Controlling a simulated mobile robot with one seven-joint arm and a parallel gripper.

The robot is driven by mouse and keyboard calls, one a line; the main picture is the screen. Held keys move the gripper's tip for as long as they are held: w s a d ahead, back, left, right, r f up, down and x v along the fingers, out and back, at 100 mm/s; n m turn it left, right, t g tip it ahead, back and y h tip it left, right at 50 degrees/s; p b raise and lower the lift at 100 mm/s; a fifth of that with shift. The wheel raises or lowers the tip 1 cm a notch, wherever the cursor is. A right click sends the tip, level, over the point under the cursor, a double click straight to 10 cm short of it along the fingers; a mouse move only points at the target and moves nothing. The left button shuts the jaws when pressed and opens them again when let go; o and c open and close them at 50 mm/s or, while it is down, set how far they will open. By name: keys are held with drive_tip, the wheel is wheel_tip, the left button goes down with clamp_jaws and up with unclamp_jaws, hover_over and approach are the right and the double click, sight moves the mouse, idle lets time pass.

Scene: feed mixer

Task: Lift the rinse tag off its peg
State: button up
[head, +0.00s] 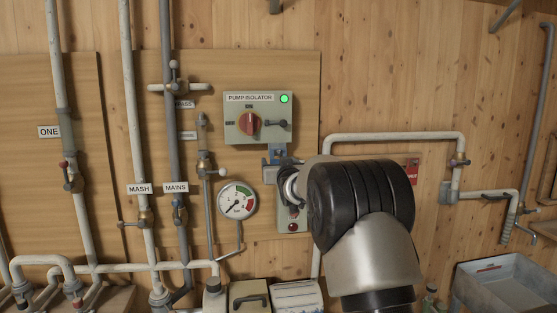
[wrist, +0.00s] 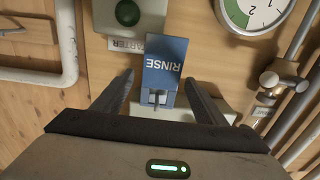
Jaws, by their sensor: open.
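The rinse tag (wrist: 172,60) is a blue plate with white RINSE lettering, upside down in the wrist view. It hangs on a small metal peg (wrist: 154,97) near its lower end in that view. My gripper (wrist: 159,77) is open, with one finger on each side of the tag; I see no finger touching it. In the head view, a bit of blue (head: 279,149), likely the tag, shows below the pump isolator. My arm hides most of my gripper there.
The pump isolator box (head: 258,118) with a red knob is just above. A pressure gauge (head: 237,201) is at lower left. The starter box (wrist: 129,14) with a green button sits close to the tag. Pipes (head: 205,200) and valves stand left; more pipe (head: 400,137) runs right.

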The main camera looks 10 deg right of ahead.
drive_tip(key=shift+w, duration=0.6)
drive_tip(key=c, duration=1.1)
drive_tip(key=shift+r, duration=0.15)
